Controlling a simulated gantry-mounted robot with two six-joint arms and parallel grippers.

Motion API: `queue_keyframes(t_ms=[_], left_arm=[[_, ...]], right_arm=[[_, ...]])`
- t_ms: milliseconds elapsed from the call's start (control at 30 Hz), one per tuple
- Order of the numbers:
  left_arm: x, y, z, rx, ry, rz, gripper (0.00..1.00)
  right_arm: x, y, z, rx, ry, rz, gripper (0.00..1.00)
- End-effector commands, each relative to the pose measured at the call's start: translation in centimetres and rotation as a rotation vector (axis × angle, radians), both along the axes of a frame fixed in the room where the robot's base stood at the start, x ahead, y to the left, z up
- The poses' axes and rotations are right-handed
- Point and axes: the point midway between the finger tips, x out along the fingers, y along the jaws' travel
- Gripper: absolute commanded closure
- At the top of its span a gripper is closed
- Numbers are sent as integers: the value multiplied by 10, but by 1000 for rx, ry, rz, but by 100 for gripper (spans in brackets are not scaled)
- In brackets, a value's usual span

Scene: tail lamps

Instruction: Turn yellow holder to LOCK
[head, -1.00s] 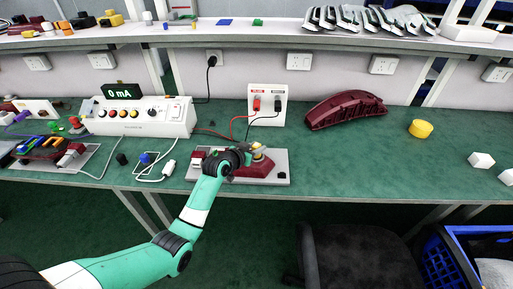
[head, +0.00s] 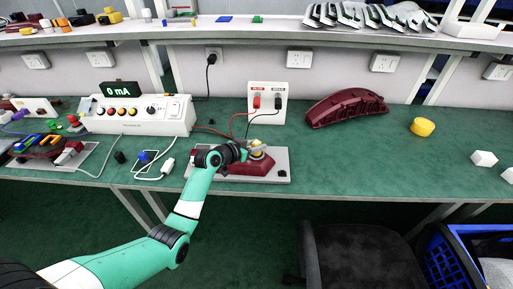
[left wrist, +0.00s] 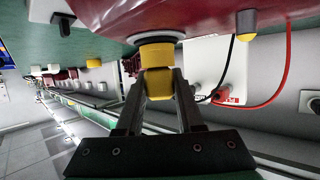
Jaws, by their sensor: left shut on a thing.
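The yellow holder (left wrist: 158,84) sits in a socket with a yellow ring on a dark red lamp (left wrist: 120,14), seen in the left wrist view. My left gripper (left wrist: 158,76) has its two fingers on either side of the holder and is shut on it. In the head view the holder (head: 257,150) is small and partly hidden by my left gripper (head: 248,149). The lamp (head: 250,168) rests on a grey fixture plate (head: 276,176). I cannot read any lock marking. My right gripper is not in view.
A white tester (head: 140,115) with a 0 mA display (head: 121,89) stands left. Red and black leads run from a white terminal box (head: 267,97) behind the fixture. A dark red lamp (head: 345,109) and a yellow round part (head: 422,127) lie right.

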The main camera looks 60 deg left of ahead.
Motion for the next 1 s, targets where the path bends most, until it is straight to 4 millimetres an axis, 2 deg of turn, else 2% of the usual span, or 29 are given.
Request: queue_keyframes(t_ms=[33,200,467,1000], left_arm=[[-1,1,-4,-1,2,-16,100],[-1,0,-2,0,3,-103,100],[-1,0,-2,-1,5,-108,100],[-2,0,-4,-6,13,-239,100]], right_arm=[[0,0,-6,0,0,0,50],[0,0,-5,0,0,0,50],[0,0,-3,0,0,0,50],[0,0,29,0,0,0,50]])
